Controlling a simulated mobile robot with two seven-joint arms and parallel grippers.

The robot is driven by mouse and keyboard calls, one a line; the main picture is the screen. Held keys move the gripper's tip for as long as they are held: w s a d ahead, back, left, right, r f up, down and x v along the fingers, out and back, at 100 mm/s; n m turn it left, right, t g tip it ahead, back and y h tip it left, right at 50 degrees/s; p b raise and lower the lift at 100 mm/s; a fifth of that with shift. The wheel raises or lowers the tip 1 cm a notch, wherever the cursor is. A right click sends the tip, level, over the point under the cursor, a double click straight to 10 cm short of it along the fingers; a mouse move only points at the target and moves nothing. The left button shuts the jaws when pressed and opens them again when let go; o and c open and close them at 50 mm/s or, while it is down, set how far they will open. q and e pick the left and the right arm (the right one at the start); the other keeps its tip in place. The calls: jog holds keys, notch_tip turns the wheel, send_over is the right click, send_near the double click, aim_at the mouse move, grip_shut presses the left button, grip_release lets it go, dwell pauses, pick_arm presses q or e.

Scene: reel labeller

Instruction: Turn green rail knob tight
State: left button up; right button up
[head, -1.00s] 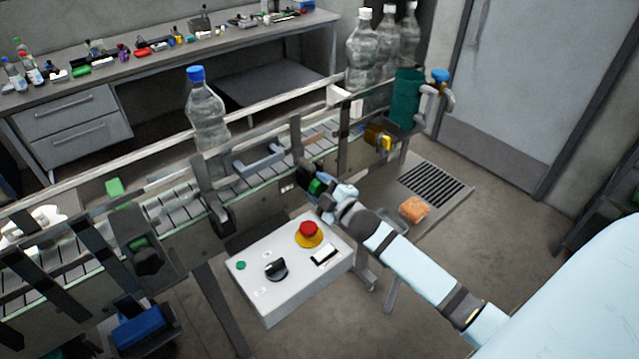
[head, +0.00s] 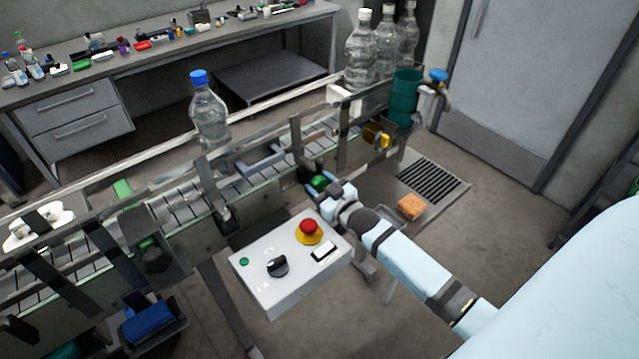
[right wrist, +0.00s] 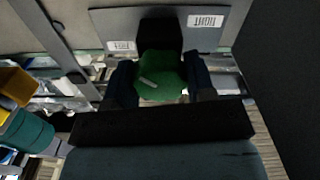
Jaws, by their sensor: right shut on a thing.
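The green rail knob (right wrist: 160,75) sits between the two dark fingers of my right gripper (right wrist: 160,88) in the right wrist view, with a pale line mark on its face. In the head view the green knob (head: 319,182) shows on the side of the conveyor, and my right gripper (head: 326,188) is shut on it. A plate (right wrist: 205,30) with labels, one reading "RIGHT", lies behind the knob. A second green knob (head: 148,245) shows further left on the conveyor rail. My left gripper is not in view.
A control box (head: 285,285) with a red stop button (head: 310,227) and a black switch stands left of my right arm. A blue-capped bottle (head: 208,115) stands on the conveyor. An orange sponge-like block (head: 411,207) lies on the low platform at right.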

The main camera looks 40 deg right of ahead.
jog(key=shift+m, duration=0.5)
jog(key=o, duration=0.9)
jog(key=shift+s, duration=0.1)
jog(key=shift+s+f, duration=0.15)
jog(key=shift+s, duration=0.15)
jog(key=s+b, duration=0.1)
jog(key=s, duration=0.3)
jog(key=s+b, duration=0.1)
jog(key=s, duration=0.3)
jog(key=s+d+b, duration=0.1)
jog(key=s, duration=0.4)
